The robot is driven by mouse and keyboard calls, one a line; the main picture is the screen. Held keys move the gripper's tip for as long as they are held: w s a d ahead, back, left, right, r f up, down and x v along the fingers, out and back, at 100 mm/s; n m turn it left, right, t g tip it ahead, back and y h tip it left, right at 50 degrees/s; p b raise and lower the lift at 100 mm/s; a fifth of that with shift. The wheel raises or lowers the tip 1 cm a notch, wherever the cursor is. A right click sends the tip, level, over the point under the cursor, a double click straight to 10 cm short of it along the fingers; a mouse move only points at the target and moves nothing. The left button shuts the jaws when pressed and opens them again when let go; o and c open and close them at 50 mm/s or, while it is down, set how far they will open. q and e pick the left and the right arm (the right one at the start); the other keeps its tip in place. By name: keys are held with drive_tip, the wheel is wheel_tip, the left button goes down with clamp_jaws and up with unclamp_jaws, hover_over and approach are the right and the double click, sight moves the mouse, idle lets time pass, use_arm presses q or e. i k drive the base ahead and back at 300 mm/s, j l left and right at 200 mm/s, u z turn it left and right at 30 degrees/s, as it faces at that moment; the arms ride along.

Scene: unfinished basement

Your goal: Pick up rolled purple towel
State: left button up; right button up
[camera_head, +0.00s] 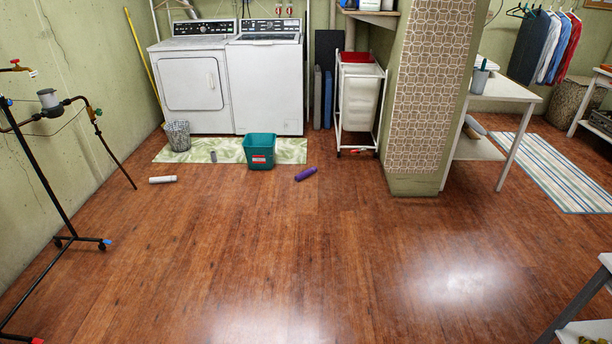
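The rolled purple towel (306,174) lies on the wooden floor ahead, a little right of the teal bin and apart from it. It is small and far off, lying at a slight slant. A rolled white towel or similar white roll (163,180) lies on the floor further left. Neither of my grippers shows in the head view.
A teal bin (260,150) and a wire basket (177,135) stand by a leafy mat (228,150) before the washer and dryer. A hamper cart (358,105) and tiled pillar stand right. A pipe rack (60,200) is left. The middle floor (300,260) is clear.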

sight(308, 172)
drive_tip(key=i+z, duration=0.15)
drive_tip(key=i, duration=2.35)
drive_tip(key=i+u, duration=0.15)
drive_tip(key=i, duration=0.35)
drive_tip(key=i+l+u, duration=0.1)
drive_tip(key=i, duration=0.35)
drive_tip(key=i+l+u, duration=0.15)
drive_tip(key=i, duration=0.35)
drive_tip(key=i+l+u, duration=0.15)
drive_tip(key=i, duration=0.3)
drive_tip(key=l, duration=0.1)
